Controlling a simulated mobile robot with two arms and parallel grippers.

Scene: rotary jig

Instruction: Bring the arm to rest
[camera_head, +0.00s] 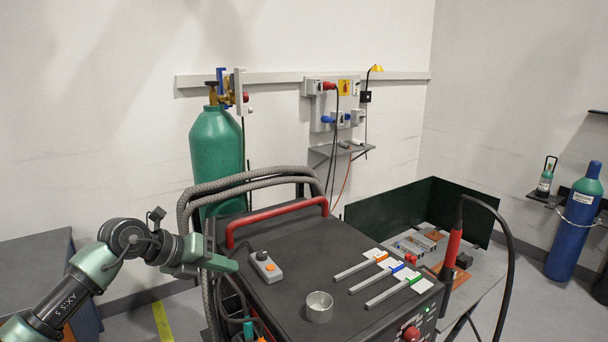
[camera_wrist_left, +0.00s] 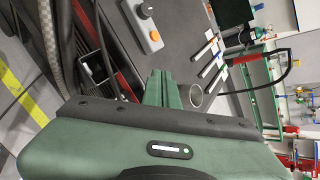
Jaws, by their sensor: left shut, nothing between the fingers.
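My left arm comes in from the left in the head view. Its green left gripper (camera_head: 228,264) is shut and empty, above the left edge of the dark cart top (camera_head: 310,239). In the left wrist view the two green fingers of the left gripper (camera_wrist_left: 162,78) are together with nothing between them. A grey control box (camera_head: 266,267) with an orange button and a black knob lies on the cart top just right of the fingertips. It also shows in the left wrist view (camera_wrist_left: 143,27). My right gripper is not in view.
A round metal cup (camera_head: 319,307) and several grey bars with coloured tags stand on the cart. A red handle (camera_head: 276,219) and thick grey hoses (camera_head: 237,182) are close behind the gripper. A green gas cylinder (camera_head: 216,152) stands behind the cart. A red torch (camera_head: 453,250) stands at the right.

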